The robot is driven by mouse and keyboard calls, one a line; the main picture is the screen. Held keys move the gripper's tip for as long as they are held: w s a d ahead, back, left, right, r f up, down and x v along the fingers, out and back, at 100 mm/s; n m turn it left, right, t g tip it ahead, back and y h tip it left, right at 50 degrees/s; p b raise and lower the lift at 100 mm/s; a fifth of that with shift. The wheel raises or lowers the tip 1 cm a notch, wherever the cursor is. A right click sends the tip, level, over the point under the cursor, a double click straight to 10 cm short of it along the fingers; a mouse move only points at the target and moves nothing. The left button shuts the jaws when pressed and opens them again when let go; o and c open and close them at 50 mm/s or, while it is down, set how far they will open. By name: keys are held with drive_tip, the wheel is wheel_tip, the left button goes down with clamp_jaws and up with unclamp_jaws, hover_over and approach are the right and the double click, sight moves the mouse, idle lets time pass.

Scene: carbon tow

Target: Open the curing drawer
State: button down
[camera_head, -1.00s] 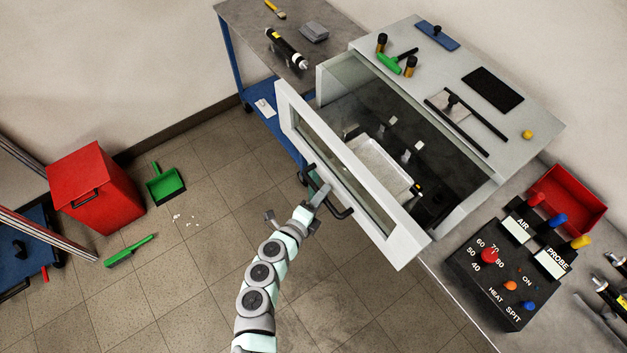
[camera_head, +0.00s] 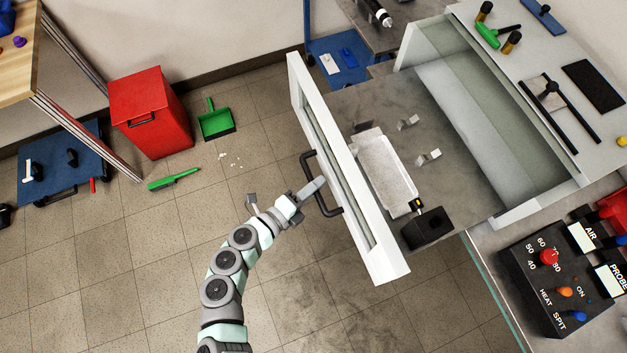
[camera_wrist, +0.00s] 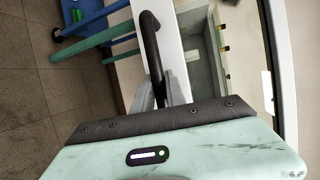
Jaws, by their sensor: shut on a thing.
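The curing drawer (camera_head: 345,165) is pulled well out of its white cabinet (camera_head: 480,110), its white front panel standing over the floor. Its black bar handle (camera_head: 322,185) is on the outer face. My gripper (camera_head: 316,187) is at the handle, shut on it. In the wrist view the handle (camera_wrist: 151,50) runs down to my gripper (camera_wrist: 160,95), whose fingertips are partly hidden. Inside the drawer a metal tray (camera_head: 385,172) lies on the grey base, with small metal clips and a black block (camera_head: 426,228) near it.
A control box (camera_head: 560,275) with knobs stands on the bench at the lower right. A red bin (camera_head: 150,110), a green dustpan (camera_head: 215,123) and a green brush (camera_head: 173,180) are on the floor at left. The floor before the drawer is clear.

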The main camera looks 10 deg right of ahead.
drive_tip(key=shift+s+a, duration=0.1)
drive_tip(key=shift+a, duration=0.25)
drive_tip(key=c, duration=1.6)
unclamp_jaws()
drive_tip(key=shift+c, duration=0.2)
drive_tip(key=shift+a, duration=0.1)
drive_tip(key=v, duration=1)
drive_tip(key=shift+s+a, duration=0.15)
drive_tip(key=shift+a, duration=0.1)
drive_tip(key=shift+d+r, duration=0.1)
